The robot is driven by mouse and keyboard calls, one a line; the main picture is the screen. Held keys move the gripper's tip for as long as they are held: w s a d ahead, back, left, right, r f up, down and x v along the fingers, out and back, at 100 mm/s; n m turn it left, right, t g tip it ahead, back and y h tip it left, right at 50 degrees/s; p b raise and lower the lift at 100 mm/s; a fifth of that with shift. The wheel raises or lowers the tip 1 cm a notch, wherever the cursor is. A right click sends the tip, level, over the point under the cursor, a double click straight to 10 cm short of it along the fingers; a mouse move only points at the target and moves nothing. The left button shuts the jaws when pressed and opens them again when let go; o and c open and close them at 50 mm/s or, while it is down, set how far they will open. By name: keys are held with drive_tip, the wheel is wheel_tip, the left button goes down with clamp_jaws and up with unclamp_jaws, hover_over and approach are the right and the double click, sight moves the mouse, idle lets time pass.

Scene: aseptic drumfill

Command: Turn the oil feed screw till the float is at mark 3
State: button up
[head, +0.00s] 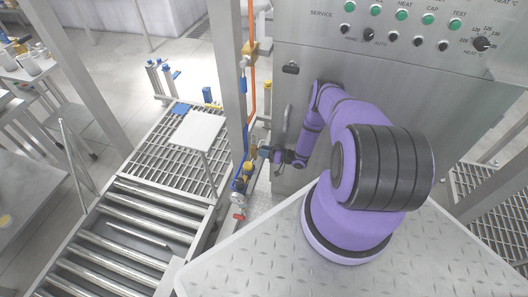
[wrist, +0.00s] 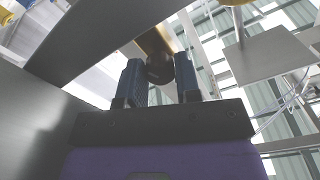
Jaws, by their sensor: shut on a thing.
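In the wrist view my gripper (wrist: 160,75) has its two dark fingers on either side of a dark round knob on a brass stem (wrist: 150,42), which looks like the oil feed screw. The gripper is shut on it. In the head view my gripper (head: 276,156) reaches left to the brass fittings (head: 250,168) on the pipework beside the steel post. The screw itself is too small to make out there. I cannot make out the float or its marks in either view.
A steel cabinet (head: 400,75) with green lamps and black knobs stands behind my arm. A steel post (head: 228,70) and an orange pipe (head: 252,95) rise beside the fittings. A red-handled valve (head: 238,217) sits lower down. A roller conveyor (head: 130,240) lies at the left.

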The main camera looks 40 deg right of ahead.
drive_tip(key=m, duration=0.5)
drive_tip(key=shift+m, duration=0.3)
drive_tip(key=m, duration=0.4)
drive_tip(key=shift+m, duration=0.4)
drive_tip(key=o, duration=0.9)
drive_tip(key=shift+s, duration=0.1)
drive_tip(key=v, duration=1)
drive_tip(key=shift+s+d, duration=0.25)
drive_tip(key=shift+d, duration=0.05)
